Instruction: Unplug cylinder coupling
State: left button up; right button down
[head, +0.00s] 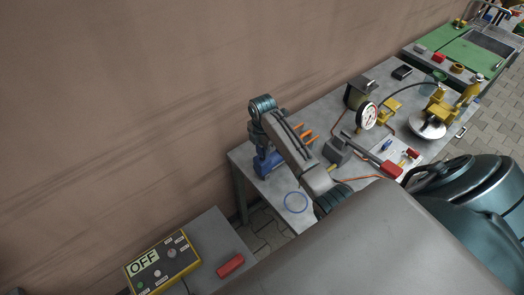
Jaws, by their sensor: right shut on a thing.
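One arm of mine reaches over the grey bench (280,184) in the head view, and its wrist is bent down near the bench's left end. My right gripper (266,164) is at the lower end of this wrist, low over the bench. It is shut on a blue piece, which is small and partly hidden here. I cannot make out the coupling clearly. My left gripper is not in view.
A red-ended lever (391,169) lies mid-bench. A control box reading OFF (163,263) and a red block (230,265) are on a lower left table. A wall stands behind.

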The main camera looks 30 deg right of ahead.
jog(key=shift+r, duration=1.45)
